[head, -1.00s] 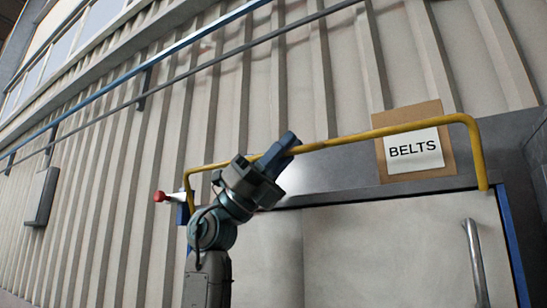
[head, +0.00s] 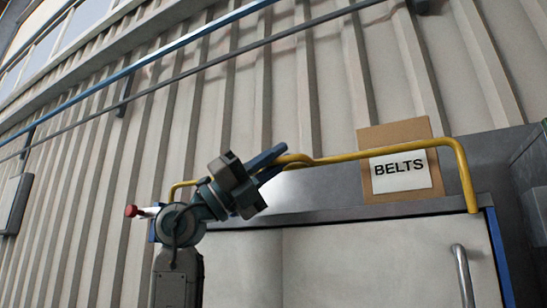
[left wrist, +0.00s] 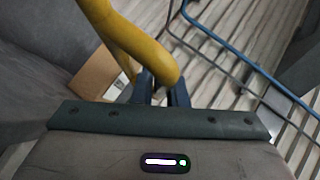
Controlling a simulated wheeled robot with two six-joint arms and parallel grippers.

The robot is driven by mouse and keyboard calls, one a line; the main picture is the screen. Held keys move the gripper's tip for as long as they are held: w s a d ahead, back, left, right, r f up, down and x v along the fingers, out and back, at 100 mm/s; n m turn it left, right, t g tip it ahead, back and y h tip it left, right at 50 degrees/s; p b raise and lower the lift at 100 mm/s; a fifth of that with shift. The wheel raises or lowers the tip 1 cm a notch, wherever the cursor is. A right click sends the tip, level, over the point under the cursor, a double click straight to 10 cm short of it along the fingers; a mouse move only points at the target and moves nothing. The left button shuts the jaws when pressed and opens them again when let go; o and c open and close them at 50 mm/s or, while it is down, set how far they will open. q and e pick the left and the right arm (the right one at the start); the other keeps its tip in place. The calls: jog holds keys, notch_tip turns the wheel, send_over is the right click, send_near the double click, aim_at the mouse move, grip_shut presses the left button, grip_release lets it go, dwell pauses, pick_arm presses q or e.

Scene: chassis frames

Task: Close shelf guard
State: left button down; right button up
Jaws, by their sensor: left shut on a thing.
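The shelf guard looks to be the yellow tubular bar (head: 370,154). It crosses above the cabinet front in the head view, bending down at its right end. My left gripper (head: 277,165) is at the left-middle part of the bar, with its dark blue fingers on either side of it. In the left wrist view the yellow bar (left wrist: 135,45) curves down to the fingers (left wrist: 160,90), which are shut on it. The exact contact is partly hidden by the gripper body. My right gripper is in neither view.
A grey cabinet (head: 350,255) with a metal handle (head: 463,275) stands below the bar. A BELTS sign on cardboard (head: 395,135) is behind the bar. A red knob (head: 131,211) sits left of my arm. Ribbed wall and a blue rail (head: 205,35) lie behind.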

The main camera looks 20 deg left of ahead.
pick_arm(q)
jog(key=shift+w+f, duration=0.1)
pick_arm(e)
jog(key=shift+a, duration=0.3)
pick_arm(q)
jog(key=c, duration=1.6)
grip_release()
jog(key=shift+o, duration=0.7)
jog(key=shift+w, duration=0.25)
jog(key=shift+s, duration=0.1)
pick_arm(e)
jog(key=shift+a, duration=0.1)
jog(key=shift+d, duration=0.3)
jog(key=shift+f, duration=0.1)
